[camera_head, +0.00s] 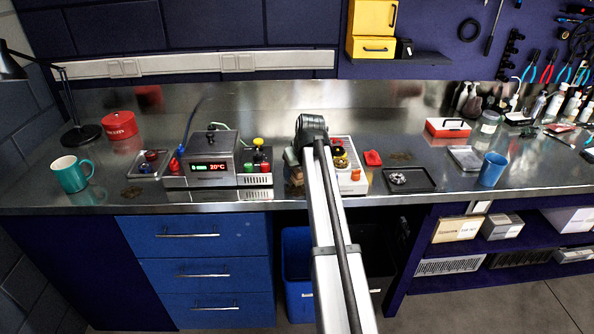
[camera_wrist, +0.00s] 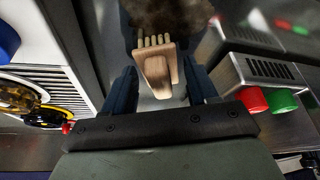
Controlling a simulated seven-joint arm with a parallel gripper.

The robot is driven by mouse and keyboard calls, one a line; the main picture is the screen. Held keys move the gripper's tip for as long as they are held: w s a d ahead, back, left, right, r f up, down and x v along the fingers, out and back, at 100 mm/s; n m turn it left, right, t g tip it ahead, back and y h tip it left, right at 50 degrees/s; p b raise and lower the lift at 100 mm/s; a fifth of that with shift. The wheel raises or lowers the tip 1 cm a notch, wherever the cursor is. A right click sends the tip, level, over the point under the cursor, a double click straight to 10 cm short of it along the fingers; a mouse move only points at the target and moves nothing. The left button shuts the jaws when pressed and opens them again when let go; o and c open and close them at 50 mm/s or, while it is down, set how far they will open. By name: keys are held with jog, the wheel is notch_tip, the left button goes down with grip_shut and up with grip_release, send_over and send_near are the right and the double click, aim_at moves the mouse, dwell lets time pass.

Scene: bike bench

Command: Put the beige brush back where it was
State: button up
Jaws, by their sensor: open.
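The beige brush (camera_wrist: 157,68) lies between the two dark fingers of my gripper (camera_wrist: 161,80) in the wrist view, its row of short teeth toward the top. The gripper is open around it. I cannot tell whether either finger touches it. In the camera_head view a small beige shape (camera_head: 291,157), likely the brush, shows just left of my arm, on the bench between the heater box and the white unit. My arm hides most of that spot and the fingers there.
The heater box (camera_head: 212,159) with red and green buttons stands close on the left. The white unit (camera_head: 350,165) with yellow and black parts stands close on the right. A brown stain (camera_wrist: 170,12) is beyond the brush. A black tray (camera_head: 408,184) lies farther right.

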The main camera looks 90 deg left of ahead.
jog(key=shift+o, duration=0.7)
jog(key=shift+r, duration=0.25)
jog(key=v, duration=1.1)
jog(key=shift+d+r, duration=0.2)
jog(key=shift+r, duration=0.2)
